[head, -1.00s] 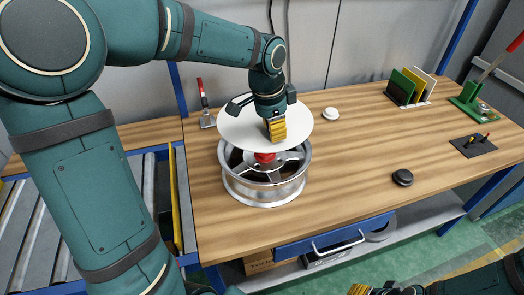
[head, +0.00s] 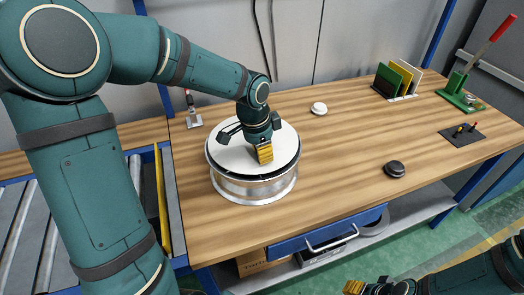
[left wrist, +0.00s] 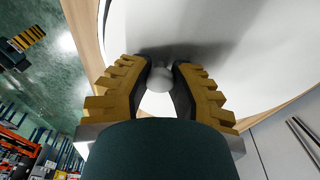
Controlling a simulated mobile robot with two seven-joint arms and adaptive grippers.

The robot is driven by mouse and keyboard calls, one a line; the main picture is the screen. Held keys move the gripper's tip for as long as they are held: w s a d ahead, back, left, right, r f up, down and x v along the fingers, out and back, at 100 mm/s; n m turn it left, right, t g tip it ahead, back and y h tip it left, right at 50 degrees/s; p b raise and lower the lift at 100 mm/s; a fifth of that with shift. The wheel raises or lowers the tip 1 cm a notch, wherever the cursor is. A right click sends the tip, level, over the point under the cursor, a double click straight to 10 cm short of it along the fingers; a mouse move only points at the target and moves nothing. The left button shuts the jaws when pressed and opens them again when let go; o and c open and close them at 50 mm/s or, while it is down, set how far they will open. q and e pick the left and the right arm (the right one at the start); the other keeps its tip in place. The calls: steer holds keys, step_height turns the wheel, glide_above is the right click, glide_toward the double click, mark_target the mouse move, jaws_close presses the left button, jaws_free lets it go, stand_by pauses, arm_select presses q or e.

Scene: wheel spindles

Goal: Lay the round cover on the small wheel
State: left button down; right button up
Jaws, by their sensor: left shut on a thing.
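The round white cover (head: 225,157) lies level over the silver wheel (head: 252,190) on the bench and hides its open top and hub. It looks down on the rim; a dark line shows along the near and right edge, and I cannot tell if a small gap is left. My left gripper (head: 264,155) points down at the cover's middle. In the left wrist view its yellow fingers (left wrist: 159,85) are shut on the cover's pale round knob (left wrist: 160,78). My right gripper (head: 368,287) is at the bottom edge, off the bench, partly cut off.
A white puck (head: 319,108) and a dark puck (head: 395,169) stand apart on the wooden bench (head: 340,150). A rack of coloured plates (head: 398,80), a green lever press (head: 463,95) and a dark pad (head: 461,135) are at the right. A scraper (head: 192,112) lies behind the wheel.

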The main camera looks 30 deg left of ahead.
arm_select(q)
steer(key=shift+f, duration=0.45)
steer(key=c, duration=0.9)
jaws_free()
steer(key=shift+r, duration=0.55)
steer(key=r+p, duration=0.1)
steer(key=r, duration=0.3)
steer(key=s+r+p, duration=0.1)
steer(key=r, duration=0.2)
steer(key=a+r+p, duration=0.1)
steer(key=r, duration=0.3)
steer(key=shift+s+r, duration=0.2)
steer(key=shift+r, duration=0.15)
